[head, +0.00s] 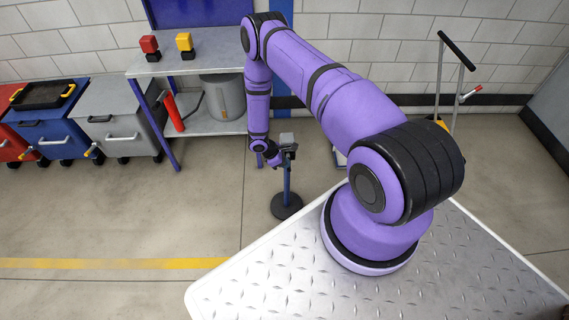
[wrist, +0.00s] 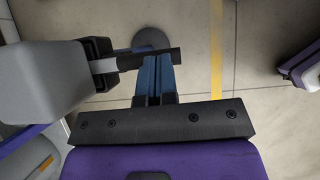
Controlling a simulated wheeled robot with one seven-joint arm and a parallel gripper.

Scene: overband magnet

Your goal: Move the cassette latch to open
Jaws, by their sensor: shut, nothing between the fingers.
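A grey box (head: 286,139) stands on a blue post (head: 287,180) with a round dark base (head: 287,206). In the wrist view the box (wrist: 45,82) fills the left side. A short metal rod with a black grip (wrist: 150,59), apparently the cassette latch lever, sticks out of it to the right. My gripper (head: 274,158) is beside the box at the end of my lowered arm. In the wrist view its blue fingers (wrist: 157,78) are shut and empty, with their tips at the black grip. I cannot tell whether they touch it.
A grey bench (head: 195,62) with a red block (head: 149,46) and a yellow block (head: 184,44) stands behind. A grey bin (head: 224,95) sits on its lower shelf. Carts (head: 120,112) stand left, a trolley frame (head: 440,80) right. The floor left of the post is clear.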

